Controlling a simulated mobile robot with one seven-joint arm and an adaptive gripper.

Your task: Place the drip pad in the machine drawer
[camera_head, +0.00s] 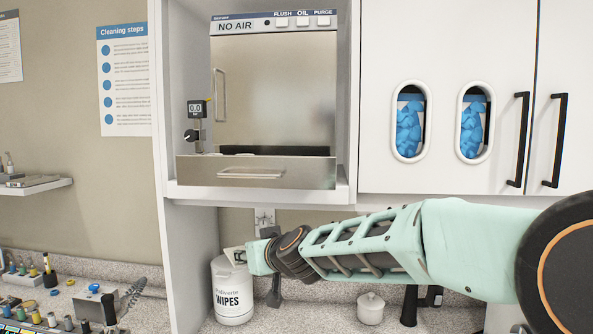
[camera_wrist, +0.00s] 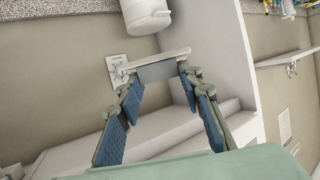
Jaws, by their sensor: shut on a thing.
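The drip pad (camera_wrist: 155,70) is a flat, pale grey and white piece held between the fingertips of my gripper (camera_wrist: 156,80), whose fingers have blue pads. In the head view a pale corner of the pad (camera_head: 235,255) shows beyond the gripper, beside the wipes tub. The fingers are mostly hidden there. The machine drawer (camera_head: 310,173) is the steel front with a bar handle under the machine (camera_head: 275,85) marked NO AIR. It appears pulled out, with a narrow strip of its inside above the front. My gripper is below the drawer and apart from it.
A white wipes tub (camera_head: 232,300) stands on the counter close to my gripper. A small lidded white jar (camera_head: 370,309) stands to the right. The shelf edge (camera_head: 260,192) lies under the drawer. A gauge (camera_head: 195,115) stands at the machine's left. White cupboards (camera_head: 440,60) are to the right.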

